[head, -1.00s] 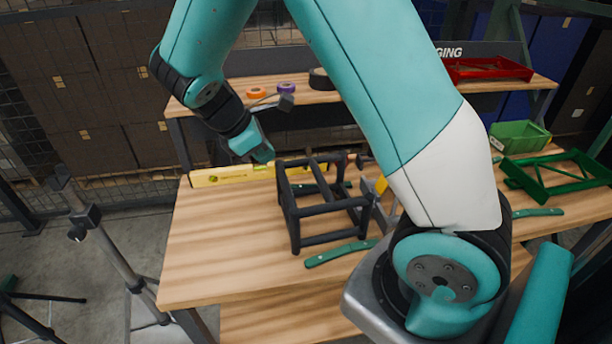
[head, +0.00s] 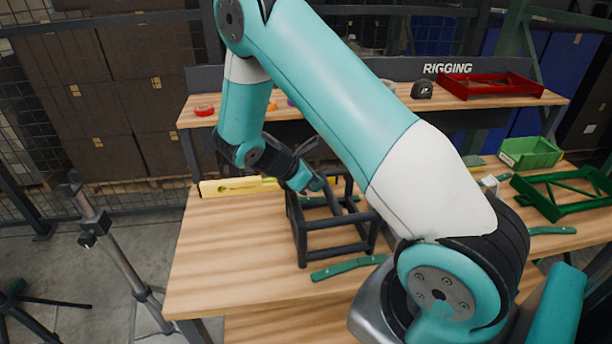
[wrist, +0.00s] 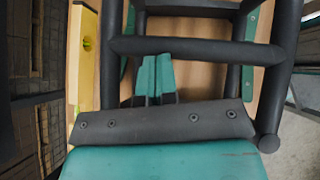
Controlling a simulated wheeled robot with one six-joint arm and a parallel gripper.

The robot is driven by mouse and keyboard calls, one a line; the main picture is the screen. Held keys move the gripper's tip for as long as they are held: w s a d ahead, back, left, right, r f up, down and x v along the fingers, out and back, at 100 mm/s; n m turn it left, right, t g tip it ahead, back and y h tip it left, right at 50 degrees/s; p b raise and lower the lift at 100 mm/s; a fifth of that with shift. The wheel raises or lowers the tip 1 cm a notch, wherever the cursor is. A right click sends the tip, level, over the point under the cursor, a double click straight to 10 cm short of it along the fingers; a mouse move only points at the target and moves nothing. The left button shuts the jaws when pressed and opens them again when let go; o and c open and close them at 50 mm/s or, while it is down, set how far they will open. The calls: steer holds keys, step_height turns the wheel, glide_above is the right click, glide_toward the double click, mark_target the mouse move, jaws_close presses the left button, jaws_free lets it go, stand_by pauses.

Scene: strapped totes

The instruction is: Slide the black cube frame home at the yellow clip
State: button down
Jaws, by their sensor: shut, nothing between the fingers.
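The black cube frame (head: 333,222) stands upright on the wooden bench, left of my upper arm in the head view. Its bars also fill much of the wrist view (wrist: 200,47). My gripper (head: 320,184) is at the frame's far left upper part. In the wrist view the teal fingers (wrist: 155,78) are together and empty, pointing in among the bars. Whether they touch a bar I cannot tell.
A yellow level (head: 228,188) lies along the bench's back left edge. Green strips (head: 348,267) lie in front of the frame and at right. A green open frame (head: 560,194) and green bin (head: 530,153) stand at right. The bench's front left is clear.

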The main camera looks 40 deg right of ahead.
steer(key=shift+d, duration=0.1)
steer(key=shift+s+d+f+p, duration=0.1)
steer(key=shift+s+d+p, duration=0.4)
steer(key=shift+d, duration=0.25)
